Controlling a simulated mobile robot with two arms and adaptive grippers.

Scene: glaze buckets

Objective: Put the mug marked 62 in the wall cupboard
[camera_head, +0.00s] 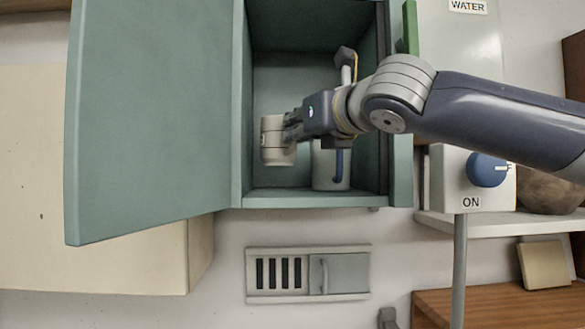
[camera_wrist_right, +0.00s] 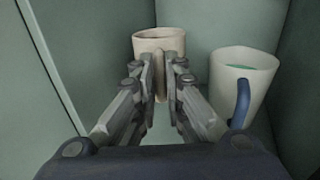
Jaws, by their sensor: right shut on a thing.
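The wall cupboard (camera_head: 312,199) is green and its door (camera_head: 150,120) stands wide open to the left. My right gripper (camera_head: 287,132) reaches inside it. It is shut on a beige mug (camera_head: 277,155), held upright near the cupboard's left side; a gap seems to show between it and the cupboard floor. In the right wrist view the beige mug (camera_wrist_right: 158,42) shows between the fingertips, which grip its handle. No number is readable on it. My left gripper is not in view.
A white mug with a blue handle (camera_head: 325,172) stands in the cupboard, right of the held mug; it also shows in the right wrist view (camera_wrist_right: 250,75), with something greenish inside. A control box with a blue knob (camera_head: 486,170) and a shelf (camera_head: 500,222) are right of the cupboard.

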